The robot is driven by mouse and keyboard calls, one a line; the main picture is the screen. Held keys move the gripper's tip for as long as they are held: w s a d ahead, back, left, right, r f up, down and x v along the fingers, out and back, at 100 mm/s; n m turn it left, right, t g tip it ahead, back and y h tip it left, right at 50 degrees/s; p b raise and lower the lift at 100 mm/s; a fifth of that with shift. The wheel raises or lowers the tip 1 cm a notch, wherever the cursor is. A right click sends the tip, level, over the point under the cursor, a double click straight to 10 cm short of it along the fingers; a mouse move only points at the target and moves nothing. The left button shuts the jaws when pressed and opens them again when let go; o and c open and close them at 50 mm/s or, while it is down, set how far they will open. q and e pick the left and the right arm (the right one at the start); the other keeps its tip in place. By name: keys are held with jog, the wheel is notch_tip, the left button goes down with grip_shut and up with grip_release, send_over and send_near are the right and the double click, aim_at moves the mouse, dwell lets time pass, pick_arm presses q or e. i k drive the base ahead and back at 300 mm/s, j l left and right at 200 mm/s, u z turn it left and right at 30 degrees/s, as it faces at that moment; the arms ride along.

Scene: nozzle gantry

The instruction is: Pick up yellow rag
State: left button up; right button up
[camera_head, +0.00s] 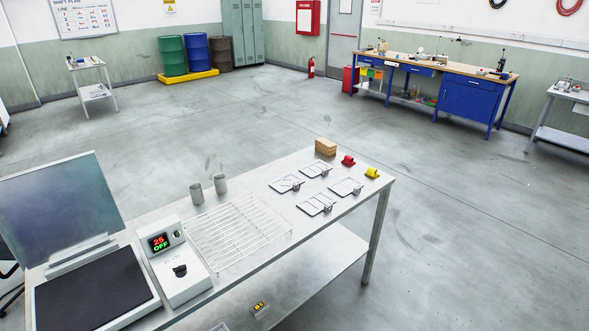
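A small yellow rag (372,173) lies near the far right corner of the light metal table (381,189). It looks rolled or bunched up. A similar red rag (348,160) lies just to its left, a little apart from it. Neither of my grippers shows in the head view, and nothing touches the yellow rag.
A wooden block (325,147) stands behind the red rag. Several flat metal plates with clips lie left of the rags.

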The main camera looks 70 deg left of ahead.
aim_at(371, 172)
jog(key=u, duration=1.9)
jog(key=z, duration=2.5)
jog(key=u, duration=2.75)
jog(key=i+l+u, duration=0.75)
jog(key=i+j, duration=0.05)
jog(key=j, duration=0.05)
